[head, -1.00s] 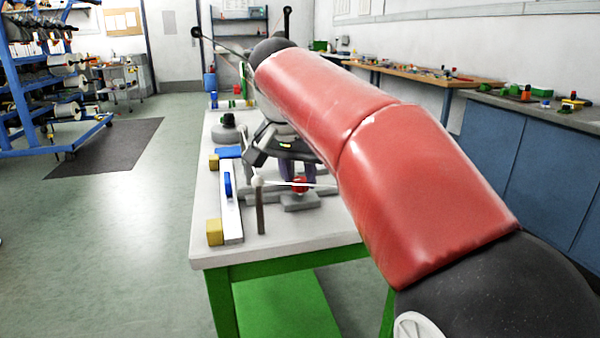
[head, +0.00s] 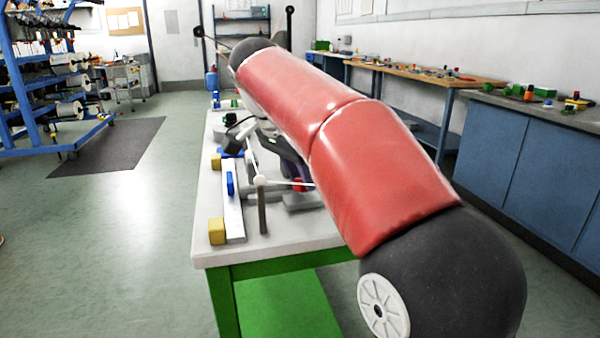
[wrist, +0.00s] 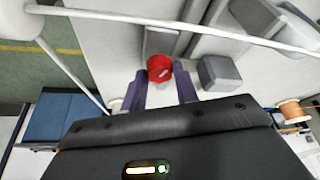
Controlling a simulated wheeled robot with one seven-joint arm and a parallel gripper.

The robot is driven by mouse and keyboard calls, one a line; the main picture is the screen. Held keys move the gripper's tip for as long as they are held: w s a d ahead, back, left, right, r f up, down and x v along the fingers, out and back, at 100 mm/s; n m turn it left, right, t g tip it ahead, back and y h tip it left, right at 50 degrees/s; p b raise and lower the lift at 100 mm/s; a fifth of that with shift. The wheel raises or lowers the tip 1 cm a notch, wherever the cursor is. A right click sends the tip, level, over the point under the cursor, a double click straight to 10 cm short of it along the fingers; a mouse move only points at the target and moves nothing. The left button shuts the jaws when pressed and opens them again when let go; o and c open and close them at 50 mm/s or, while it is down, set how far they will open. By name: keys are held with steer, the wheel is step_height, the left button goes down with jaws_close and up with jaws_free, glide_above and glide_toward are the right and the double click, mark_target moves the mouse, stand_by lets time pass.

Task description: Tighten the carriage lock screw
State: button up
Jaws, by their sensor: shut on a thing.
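A red round knob (wrist: 159,68) with a pale mark on its face, which I take to be the lock screw, sits at the end of a grey block (wrist: 161,43) in the wrist view. In the head view the knob (head: 299,184) shows partly, low beside my arm. My gripper (wrist: 162,88) has purple fingers on either side of the knob and is shut on it. In the head view my red arm hides most of the gripper and the carriage.
A white rod (wrist: 190,22) crosses close above the work in the wrist view. A grey block (wrist: 220,73) stands right of the knob. On the white bench (head: 275,243) are a rail with a blue part (head: 230,184) and yellow blocks (head: 217,231).

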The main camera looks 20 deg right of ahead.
steer(key=o, duration=1)
steer(key=shift+v, duration=3.95)
